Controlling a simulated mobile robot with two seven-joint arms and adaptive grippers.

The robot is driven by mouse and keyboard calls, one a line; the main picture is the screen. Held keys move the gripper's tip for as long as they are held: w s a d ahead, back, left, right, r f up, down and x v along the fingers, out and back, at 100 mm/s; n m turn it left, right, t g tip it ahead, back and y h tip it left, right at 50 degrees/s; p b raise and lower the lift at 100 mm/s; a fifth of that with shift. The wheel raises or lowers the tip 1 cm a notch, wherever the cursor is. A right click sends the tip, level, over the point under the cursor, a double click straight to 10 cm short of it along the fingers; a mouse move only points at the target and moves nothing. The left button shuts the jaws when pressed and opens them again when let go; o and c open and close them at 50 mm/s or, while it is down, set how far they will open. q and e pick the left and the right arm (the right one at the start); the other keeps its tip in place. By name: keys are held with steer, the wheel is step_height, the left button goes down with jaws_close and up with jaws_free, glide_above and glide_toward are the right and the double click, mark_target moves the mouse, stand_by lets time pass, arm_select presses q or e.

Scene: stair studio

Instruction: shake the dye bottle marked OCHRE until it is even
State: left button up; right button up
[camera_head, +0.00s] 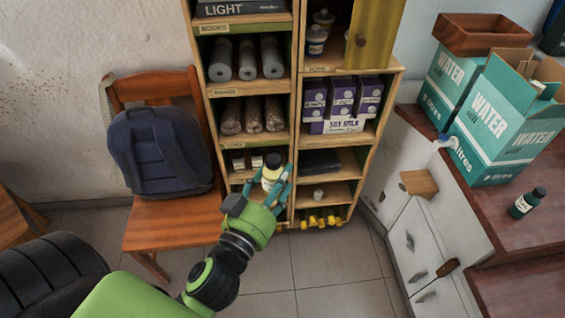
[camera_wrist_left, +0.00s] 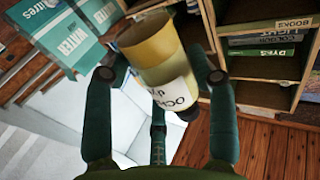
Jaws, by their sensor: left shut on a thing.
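The OCHRE dye bottle (camera_head: 270,178) has a dark cap and a pale yellowish body. In the head view it is upright or nearly so, held in front of the shelf unit. My left gripper (camera_head: 274,172) is shut around it with teal fingers on its sides. In the left wrist view the bottle (camera_wrist_left: 155,50) shows a yellow body and a white label with OCHRE upside down, between the fingers of the gripper (camera_wrist_left: 161,76). My right gripper is not in view.
The wooden shelf unit (camera_head: 295,85) stands close behind the bottle. A chair with a blue backpack (camera_head: 160,150) is at left. A dark green bottle (camera_head: 527,203) and WATER boxes (camera_head: 505,115) stand on the counter at right. Tiled floor in front is clear.

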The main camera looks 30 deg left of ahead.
arm_select(q)
step_height(320, 180, down, 10)
step_height(320, 180, up, 10)
steer(key=shift+d+r, duration=0.1)
steer(key=shift+f, duration=4.9)
step_height(320, 180, up, 10)
steer(key=shift+r, duration=0.1)
steer(key=shift+a+f, duration=0.2)
steer(key=shift+d, duration=0.15)
